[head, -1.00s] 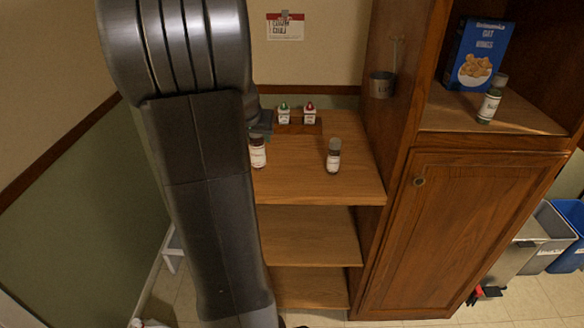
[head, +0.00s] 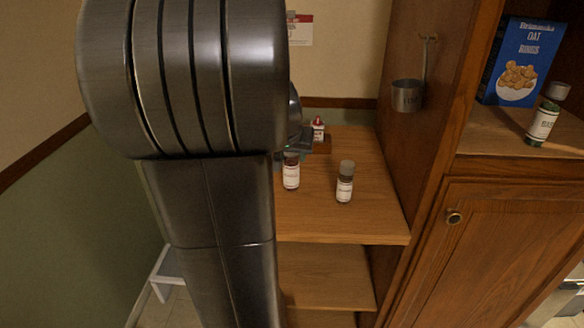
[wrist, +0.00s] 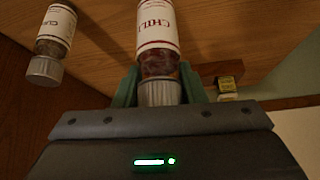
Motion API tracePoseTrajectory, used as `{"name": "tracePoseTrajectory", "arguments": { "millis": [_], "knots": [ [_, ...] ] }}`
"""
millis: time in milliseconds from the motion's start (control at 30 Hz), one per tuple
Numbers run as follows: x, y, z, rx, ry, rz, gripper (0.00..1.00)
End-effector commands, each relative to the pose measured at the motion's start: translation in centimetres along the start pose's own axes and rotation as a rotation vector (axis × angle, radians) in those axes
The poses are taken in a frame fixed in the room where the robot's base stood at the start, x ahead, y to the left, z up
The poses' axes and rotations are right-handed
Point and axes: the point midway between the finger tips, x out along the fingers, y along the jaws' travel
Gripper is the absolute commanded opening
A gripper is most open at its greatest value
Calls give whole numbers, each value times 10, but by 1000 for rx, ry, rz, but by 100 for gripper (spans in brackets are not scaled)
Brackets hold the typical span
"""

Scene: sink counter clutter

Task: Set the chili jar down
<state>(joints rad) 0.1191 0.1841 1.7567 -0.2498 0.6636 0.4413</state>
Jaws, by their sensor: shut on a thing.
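The chili jar (wrist: 158,32) has a white label with red "CHILI" lettering and a grey lid. My gripper (wrist: 158,82) is shut on it at the lid end, with one green finger on each side. In the head view the chili jar (head: 291,176) is upright at the left of the wooden shelf top (head: 335,226), under my gripper (head: 293,154), which my arm partly hides. I cannot tell whether its base touches the wood.
A second jar (head: 345,184), also in the wrist view (wrist: 55,40), stands close to its right. A small red-topped bottle (head: 318,128) sits in a wooden holder behind. A cabinet wall with a hanging metal cup (head: 407,95) bounds the right. The front shelf top is clear.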

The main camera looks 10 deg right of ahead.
Motion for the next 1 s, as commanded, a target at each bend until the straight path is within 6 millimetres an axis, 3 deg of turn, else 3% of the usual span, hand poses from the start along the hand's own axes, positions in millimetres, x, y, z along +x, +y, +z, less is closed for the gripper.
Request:
{"name": "tracePoseTrajectory", "arguments": {
  "millis": [200, 633, 667, 767, 1000],
  "knots": [
    [26, 0, 17, 0, -3, 1, 11],
    [32, 0, 21, 0, 1, -1, 11],
    [32, 0, 21, 0, 0, -1, 39],
    [31, 0, 20, 0, 0, -1, 59],
    [31, 0, 20, 0, 0, -1, 59]
  ]
}}
